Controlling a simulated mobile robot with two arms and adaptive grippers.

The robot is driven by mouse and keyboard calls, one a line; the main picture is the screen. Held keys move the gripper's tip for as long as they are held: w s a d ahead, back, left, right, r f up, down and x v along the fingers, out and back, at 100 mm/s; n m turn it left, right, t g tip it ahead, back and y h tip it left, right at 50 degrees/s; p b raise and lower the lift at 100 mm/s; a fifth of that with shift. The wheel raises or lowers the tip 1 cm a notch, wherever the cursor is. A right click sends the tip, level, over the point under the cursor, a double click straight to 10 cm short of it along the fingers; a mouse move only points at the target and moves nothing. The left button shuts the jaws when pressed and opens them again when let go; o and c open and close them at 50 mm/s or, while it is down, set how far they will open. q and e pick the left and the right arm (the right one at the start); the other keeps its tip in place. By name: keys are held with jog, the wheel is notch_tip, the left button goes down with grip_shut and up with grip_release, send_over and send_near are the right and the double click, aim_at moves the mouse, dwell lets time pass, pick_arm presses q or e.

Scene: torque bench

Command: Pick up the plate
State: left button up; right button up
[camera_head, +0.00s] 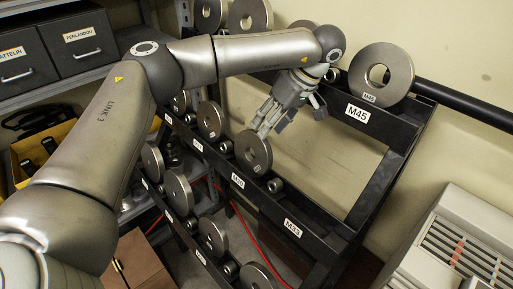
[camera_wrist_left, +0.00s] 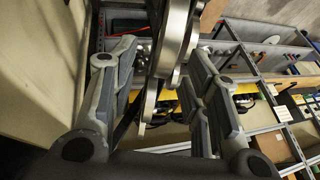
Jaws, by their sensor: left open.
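Several grey metal disc plates with centre holes stand on edge along a black, labelled rack. One plate (camera_head: 253,153) stands on the middle shelf, right below my left gripper (camera_head: 270,126). My left gripper is open, with its fingers pointing down at the top of this plate. In the left wrist view, a plate (camera_wrist_left: 174,38) shows nearly edge-on between the two spread fingers (camera_wrist_left: 163,90), with a gap on each side. I cannot tell how deep it sits between them. My right gripper is in neither view.
A larger plate (camera_head: 381,74) stands on the upper shelf beside the M45 label (camera_head: 357,112). Other plates (camera_head: 211,120) stand close by on the left. Dark drawers (camera_head: 77,38) are at upper left, and a light grey vented unit (camera_head: 455,245) is at lower right.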

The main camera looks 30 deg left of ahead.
aim_at(255, 141)
pick_arm(q)
jog(key=shift+s+a+f+p, duration=0.2)
jog(key=shift+s+a+f, duration=0.15)
jog(key=shift+f, duration=0.2)
jog(key=shift+s+a+f+p, duration=0.15)
jog(key=shift+s+a+f, duration=0.1)
jog(key=shift+a+f, duration=0.25)
jog(key=shift+f, duration=0.25)
jog(key=p+x, duration=0.3)
jog(key=x, duration=0.1)
jog(key=shift+f, duration=0.1)
jog(key=shift+a+f, duration=0.15)
jog(key=shift+f, duration=0.05)
jog(key=shift+c, duration=0.8)
jog(key=c, duration=0.7)
grip_shut()
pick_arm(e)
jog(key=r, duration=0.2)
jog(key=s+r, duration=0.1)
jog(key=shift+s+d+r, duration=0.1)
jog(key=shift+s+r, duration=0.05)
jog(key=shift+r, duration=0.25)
pick_arm(q)
jog(key=shift+w+r, duration=0.15)
